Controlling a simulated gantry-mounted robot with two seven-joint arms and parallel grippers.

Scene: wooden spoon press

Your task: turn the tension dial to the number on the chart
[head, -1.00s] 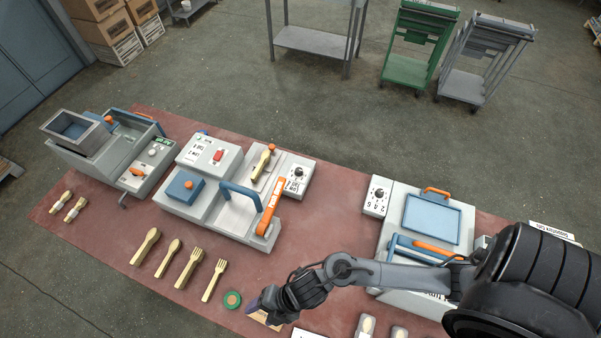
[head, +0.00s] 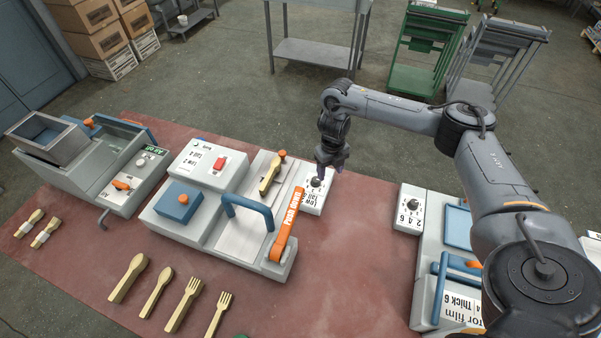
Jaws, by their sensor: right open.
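A box with a dark dial (head: 414,203) and the numbers 2 4 6 is on the left side of the right-hand machine. A chart (head: 462,307) on that machine's front shows partial text, "for film" and "Thick 6", upside down. A second dial (head: 317,182) is on a white box at the right end of the middle press, with "Low" lettering. My right gripper (head: 332,166) points down, open and apparently empty, just above this second dial. I cannot tell whether its fingers touch it. The left gripper is not in view.
The middle press has a blue handle (head: 246,205) and an orange lever (head: 287,225). A grey machine (head: 75,170) stands at left. Wooden spoons and forks (head: 184,304) lie in front. The red table (head: 350,255) is clear between the press and right-hand machine.

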